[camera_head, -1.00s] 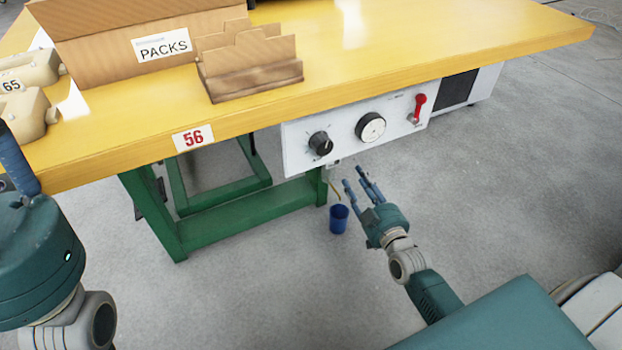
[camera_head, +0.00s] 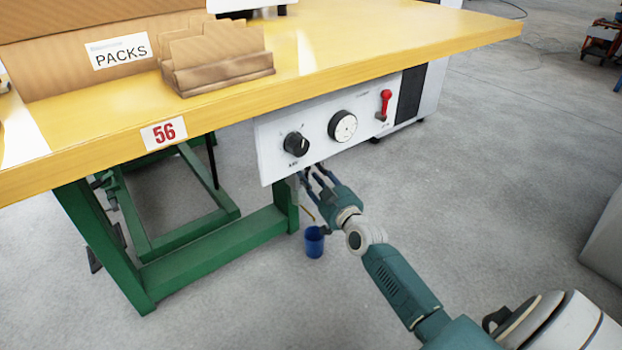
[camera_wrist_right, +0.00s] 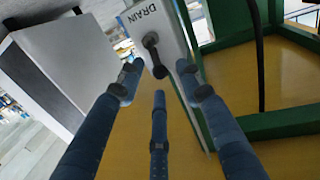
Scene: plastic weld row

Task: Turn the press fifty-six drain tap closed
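The drain tap (camera_wrist_right: 153,54) shows in the right wrist view as a small black lever on a white plate (camera_wrist_right: 179,45) marked DRAIN. Its handle points down the picture, toward my fingers. My right gripper (camera_wrist_right: 162,88) is open, with its blue fingers spread around empty space just short of the lever. In the head view my right gripper (camera_head: 313,180) is at the lower edge of the white control panel (camera_head: 326,120) of press 56. The tap cannot be made out there. My left gripper is not in view.
A blue cup (camera_head: 314,242) stands on the floor below the panel. The green table leg (camera_head: 286,205) is close to the left of my right gripper. A black knob (camera_head: 296,144), a dial (camera_head: 342,126) and a red lever (camera_head: 384,104) are above it.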

